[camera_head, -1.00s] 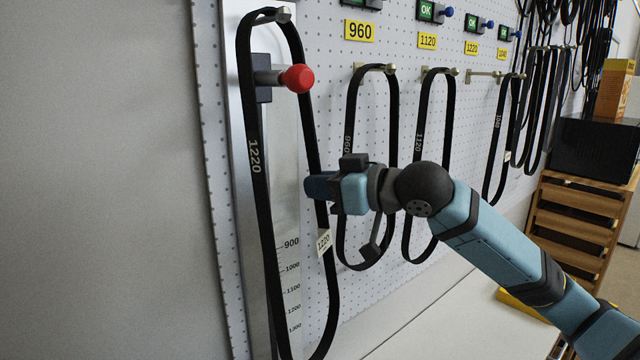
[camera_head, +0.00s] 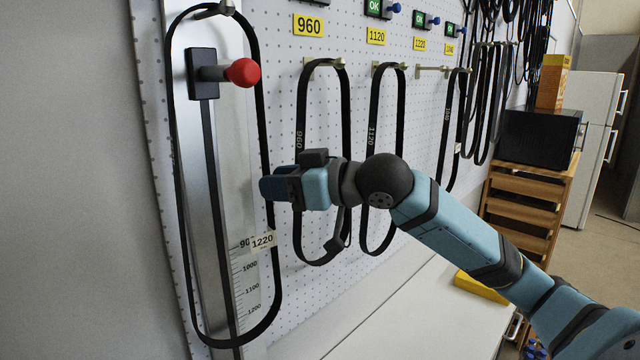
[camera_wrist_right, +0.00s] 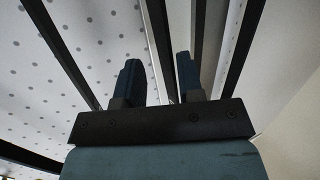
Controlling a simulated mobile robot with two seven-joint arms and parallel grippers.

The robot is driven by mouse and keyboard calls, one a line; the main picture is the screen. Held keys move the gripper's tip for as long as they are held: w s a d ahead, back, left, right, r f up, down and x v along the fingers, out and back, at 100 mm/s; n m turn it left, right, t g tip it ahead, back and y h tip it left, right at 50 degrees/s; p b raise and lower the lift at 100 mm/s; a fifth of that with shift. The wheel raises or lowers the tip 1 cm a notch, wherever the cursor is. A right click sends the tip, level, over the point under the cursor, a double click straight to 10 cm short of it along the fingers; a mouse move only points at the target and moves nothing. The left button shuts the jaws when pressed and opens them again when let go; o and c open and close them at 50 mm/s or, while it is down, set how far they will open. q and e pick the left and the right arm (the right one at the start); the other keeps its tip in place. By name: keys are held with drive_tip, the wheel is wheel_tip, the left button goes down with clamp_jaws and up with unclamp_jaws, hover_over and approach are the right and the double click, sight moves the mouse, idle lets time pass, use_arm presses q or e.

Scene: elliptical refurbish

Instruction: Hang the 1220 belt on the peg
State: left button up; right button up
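The 1220 belt (camera_head: 263,120) is a long black loop hanging from the top peg (camera_head: 222,8) of the metal measuring rail at left, with a white 1220 tag on its right strand. My right gripper (camera_head: 266,188) overlaps that strand. In the right wrist view, its blue fingers (camera_wrist_right: 159,82) stand apart. Black strips run behind and between them; I cannot tell which is the belt or whether it is touched. The peg under the yellow 1220 label (camera_head: 432,69) is bare. My left gripper is out of view.
The 960 belt (camera_head: 298,110) and 1120 belt (camera_head: 373,120) hang just right of the rail, behind my right arm. A red knob (camera_head: 243,72) sticks out of the rail. More belts (camera_head: 490,100) hang farther right, above a wooden drawer rack (camera_head: 525,200).

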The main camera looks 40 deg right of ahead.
drive_tip(key=b+v, duration=0.5)
drive_tip(key=v, duration=0.7)
drive_tip(key=shift+s, duration=0.2)
drive_tip(key=shift+d, duration=0.15)
drive_tip(key=w+d+f+m+h+p, duration=0.15)
drive_tip(key=w+f, duration=0.35)
drive_tip(key=f, duration=0.5)
drive_tip(key=w+d+f+m+h+p, duration=0.1)
drive_tip(key=w+d+f+m, duration=0.3)
drive_tip(key=f, duration=0.7)
drive_tip(key=a+f+g+h, duration=0.1)
drive_tip(key=a+f, duration=0.2)
drive_tip(key=f, duration=0.9)
drive_tip(key=s+a+f+n+g+p, duration=0.1)
drive_tip(key=s+a+f, duration=0.25)
drive_tip(key=f, duration=0.45)
drive_tip(key=s+a+f+g+p, duration=0.1)
drive_tip(key=s+a+f, duration=0.2)
drive_tip(key=a+f, duration=0.35)
drive_tip(key=s+a+f+n+p, duration=0.1)
drive_tip(key=s+a+f, duration=1)
drive_tip(key=shift+a+f+n+g, duration=0.15)
drive_tip(key=shift+f+n+g, duration=0.1)
drive_tip(key=shift+n+g, duration=0.15)
